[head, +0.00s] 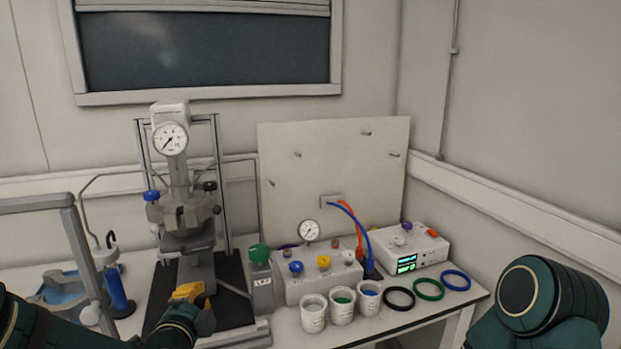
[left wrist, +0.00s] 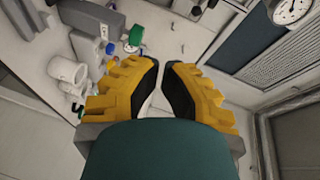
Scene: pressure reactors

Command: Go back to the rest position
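My left gripper (head: 196,296), with yellow fingers, is low in front of the pressure reactor (head: 186,215) in the head view. In the left wrist view its fingers (left wrist: 161,68) have black pads with a narrow gap between the tips. Nothing is held between them. The reactor stands upright on a dark base and carries a round white gauge (head: 170,138). My right arm shows at the lower right of the head view; its gripper is out of the picture.
A valve box (head: 318,285), white cups (head: 342,305), coloured rings (head: 429,289) and a device with green displays (head: 412,250) stand on the table right of the reactor. A grey frame (head: 40,203) and a blue item (head: 62,290) are at left. A backboard (head: 335,165) stands behind.

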